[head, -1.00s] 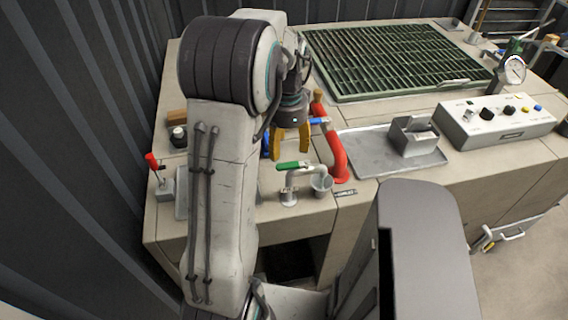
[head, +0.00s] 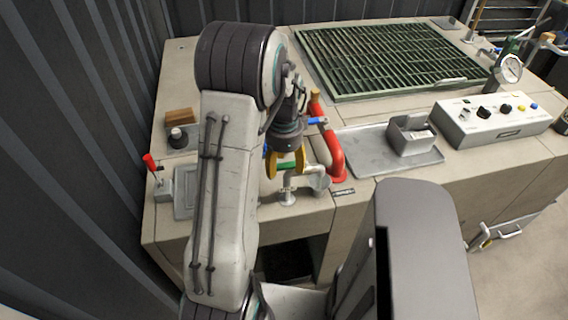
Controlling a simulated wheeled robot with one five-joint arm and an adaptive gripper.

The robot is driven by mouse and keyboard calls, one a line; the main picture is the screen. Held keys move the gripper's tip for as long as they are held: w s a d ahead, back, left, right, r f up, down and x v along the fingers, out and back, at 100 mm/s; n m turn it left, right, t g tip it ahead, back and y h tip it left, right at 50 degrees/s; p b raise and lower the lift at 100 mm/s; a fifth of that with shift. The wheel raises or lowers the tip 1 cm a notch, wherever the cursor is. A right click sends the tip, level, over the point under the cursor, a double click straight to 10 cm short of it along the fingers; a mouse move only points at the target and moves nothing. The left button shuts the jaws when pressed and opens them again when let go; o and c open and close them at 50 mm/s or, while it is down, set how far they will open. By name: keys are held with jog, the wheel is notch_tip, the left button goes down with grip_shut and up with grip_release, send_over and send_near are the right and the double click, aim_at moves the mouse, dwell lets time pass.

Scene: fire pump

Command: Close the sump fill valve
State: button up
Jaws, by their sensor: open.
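A small tap with a green lever handle (head: 286,165) stands near the counter's front edge; I take it to be the sump fill valve. Its pale pipe (head: 289,188) rises from a round base and bends right over a small cup (head: 319,182). My gripper (head: 286,172) is open, pointing down, with yellow fingers at the left and right of the green lever. The fingers hide parts of the lever. I cannot tell whether they touch it. A small label (head: 343,192) lies right of the tap, too small to read.
A red pipe (head: 333,150) with a blue lever (head: 317,121) stands close right of my gripper. A red-handled switch (head: 151,163) is at the left. A metal tray (head: 368,163), a control box (head: 496,116) and a green grate (head: 385,60) lie to the right and back.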

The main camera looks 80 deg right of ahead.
jog(key=shift+o, duration=0.3)
jog(key=shift+f, duration=0.1)
grip_shut()
dwell(0.4)
